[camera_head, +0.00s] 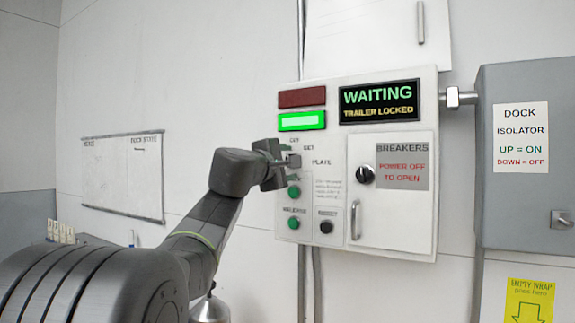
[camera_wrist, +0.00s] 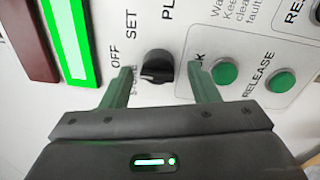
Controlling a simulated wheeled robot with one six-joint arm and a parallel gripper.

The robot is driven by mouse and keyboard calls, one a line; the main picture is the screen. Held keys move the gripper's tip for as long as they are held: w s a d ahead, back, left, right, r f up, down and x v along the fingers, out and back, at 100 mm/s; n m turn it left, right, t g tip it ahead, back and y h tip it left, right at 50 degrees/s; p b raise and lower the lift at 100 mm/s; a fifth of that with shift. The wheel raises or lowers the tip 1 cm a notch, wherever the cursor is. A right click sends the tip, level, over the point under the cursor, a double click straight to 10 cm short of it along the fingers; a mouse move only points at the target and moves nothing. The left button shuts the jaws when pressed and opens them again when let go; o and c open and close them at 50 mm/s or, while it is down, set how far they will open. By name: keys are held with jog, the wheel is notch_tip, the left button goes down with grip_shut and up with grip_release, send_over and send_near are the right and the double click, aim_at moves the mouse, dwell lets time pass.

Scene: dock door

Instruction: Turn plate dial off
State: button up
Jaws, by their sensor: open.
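The plate dial is a small black knob (camera_wrist: 157,67) on the white control panel (camera_head: 385,90), with OFF and SET printed beside it in the wrist view. My gripper (camera_wrist: 160,72) is open, with one green-grey finger on each side of the dial and a visible gap to each. I cannot tell clearly which mark the knob points to. In the head view my gripper (camera_head: 290,160) is at the left part of the panel and hides the dial. The green light (camera_head: 302,121) above is lit, and the sign (camera_head: 379,101) reads WAITING, TRAILER LOCKED.
Green buttons (camera_wrist: 224,73) sit close to the right finger. A breaker door (camera_head: 393,220) with a black knob (camera_head: 365,174) and a handle (camera_head: 355,220) is to the right. The grey dock isolator box (camera_head: 525,210) stands farther right. A whiteboard (camera_head: 122,172) hangs at left.

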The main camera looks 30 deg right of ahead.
jog(key=r+b+v, duration=0.1)
jog(key=b+v, duration=0.1)
jog(key=v, duration=1.1)
jog(key=shift+a+f, duration=0.2)
jog(key=shift+f, duration=0.25)
jog(key=shift+d, duration=0.15)
jog(key=f+p+x, duration=0.1)
jog(key=p+x, duration=0.1)
jog(key=x, duration=1.1)
jog(key=shift+d+r, duration=0.25)
jog(key=shift+r, duration=0.3)
jog(key=s+a+n+y+p, duration=0.1)
jog(key=s+a+n+p, duration=0.5)
jog(key=a+n+p, duration=0.3)
jog(key=shift+a+n+p, duration=0.4)
jog(key=shift+n+p, duration=0.3)
jog(key=shift+p, duration=0.4)
dwell(0.7)
jog(key=shift+r, duration=0.1)
